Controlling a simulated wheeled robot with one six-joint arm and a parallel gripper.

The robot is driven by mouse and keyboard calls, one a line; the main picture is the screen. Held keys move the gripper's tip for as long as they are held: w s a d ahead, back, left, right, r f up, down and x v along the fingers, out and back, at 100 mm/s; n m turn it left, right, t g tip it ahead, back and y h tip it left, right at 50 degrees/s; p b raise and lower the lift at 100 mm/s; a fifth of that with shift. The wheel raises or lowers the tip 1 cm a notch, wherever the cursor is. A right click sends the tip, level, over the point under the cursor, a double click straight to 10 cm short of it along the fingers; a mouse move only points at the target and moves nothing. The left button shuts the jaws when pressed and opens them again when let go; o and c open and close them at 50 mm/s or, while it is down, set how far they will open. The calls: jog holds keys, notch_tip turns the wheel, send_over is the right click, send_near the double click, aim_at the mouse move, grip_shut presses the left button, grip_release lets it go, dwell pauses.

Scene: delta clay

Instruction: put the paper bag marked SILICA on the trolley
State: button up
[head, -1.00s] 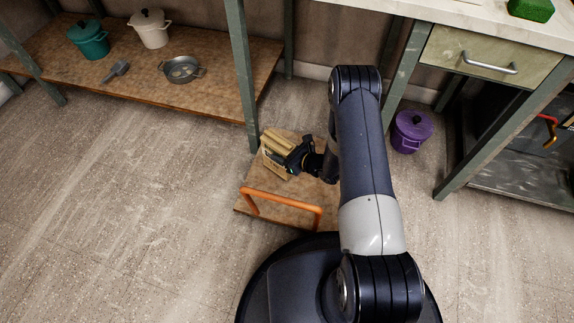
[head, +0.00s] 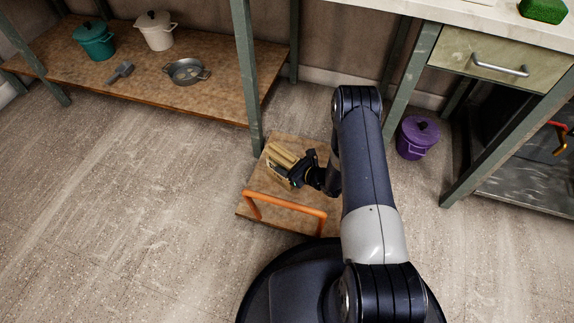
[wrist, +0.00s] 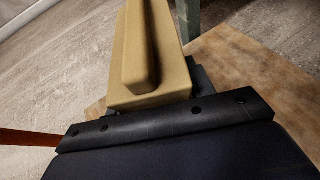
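The tan paper bag (head: 283,157) is at my gripper (head: 291,172), over the wooden deck of the trolley. No marking on it can be read. In the wrist view the bag (wrist: 175,72) fills the upper middle, directly in front of the gripper. The fingers appear shut on it, though the fingertips are mostly hidden. The trolley (head: 262,187) is a low brown board with an orange handle (head: 287,208) along its near side. I cannot tell whether the bag touches the deck.
A green table leg (head: 245,80) stands right behind the trolley. A low shelf (head: 110,85) with pots (head: 93,42) is at the left. A purple pot (head: 417,140) stands on the floor to the right under a workbench. The floor at left is clear.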

jog(key=o, duration=0.4)
jog(key=shift+o, duration=0.2)
jog(key=shift+r, duration=0.1)
jog(key=shift+r+p, duration=0.15)
jog(key=shift+p, duration=0.15)
jog(key=p+v, duration=0.3)
jog(key=v, duration=0.9)
